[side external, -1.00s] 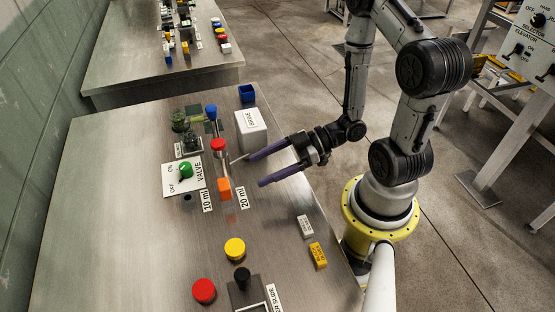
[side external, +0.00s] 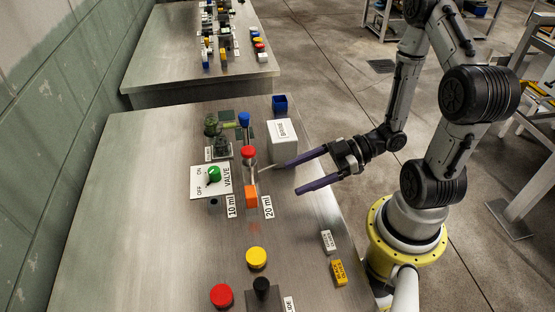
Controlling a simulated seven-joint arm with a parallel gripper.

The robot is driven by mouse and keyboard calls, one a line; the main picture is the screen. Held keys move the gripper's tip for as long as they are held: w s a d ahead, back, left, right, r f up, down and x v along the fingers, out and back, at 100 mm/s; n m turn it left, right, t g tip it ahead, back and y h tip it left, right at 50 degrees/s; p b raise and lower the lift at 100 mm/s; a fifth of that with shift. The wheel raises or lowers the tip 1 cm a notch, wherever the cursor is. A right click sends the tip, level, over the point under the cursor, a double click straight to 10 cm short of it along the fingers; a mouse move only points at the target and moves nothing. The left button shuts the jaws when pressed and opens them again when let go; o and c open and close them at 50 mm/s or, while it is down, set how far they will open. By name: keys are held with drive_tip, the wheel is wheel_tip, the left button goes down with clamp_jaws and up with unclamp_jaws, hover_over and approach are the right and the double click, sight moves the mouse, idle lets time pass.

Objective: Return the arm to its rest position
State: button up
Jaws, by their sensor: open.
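My gripper (side external: 292,177) has two purple fingers spread apart with nothing between them. It points left from the arm, over the right part of the steel bench top (side external: 130,215). The upper finger overlaps the lower edge of the white box (side external: 284,145) in the picture; I cannot tell whether they touch. My arm bends above its yellow base ring at the right of the bench.
Left of my gripper stand a red knob (side external: 248,152), an orange block (side external: 252,196) and a green valve knob (side external: 213,174). A blue bin (side external: 280,104) is behind the white box. Yellow (side external: 256,257) and red (side external: 221,295) buttons are in front.

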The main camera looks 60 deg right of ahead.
drive_tip(key=w+d+r+n+t+h, duration=0.1)
drive_tip(key=w+r+t+h, duration=0.15)
drive_tip(key=w+r, duration=0.45)
drive_tip(key=w+d+r+n+t+h, duration=0.15)
drive_tip(key=w+r+h, duration=0.25)
drive_tip(key=r, duration=0.5)
wheel_tip(320, 180, up, 8)
drive_tip(key=s+d+m+h, duration=0.2)
drive_tip(key=s+m+h, duration=0.1)
drive_tip(key=m+h, duration=0.2)
drive_tip(key=s+a+f+m+g, duration=0.1)
drive_tip(key=s+f+m+g, duration=0.2)
drive_tip(key=s, duration=0.5)
drive_tip(key=s+a+f+m+g, duration=0.1)
drive_tip(key=s+f+m+g, duration=0.2)
drive_tip(key=s, duration=0.5)
drive_tip(key=shift+s+f+m+g+y, duration=0.15)
drive_tip(key=shift+s+m+g+y, duration=0.2)
drive_tip(key=shift+m+g, duration=0.6)
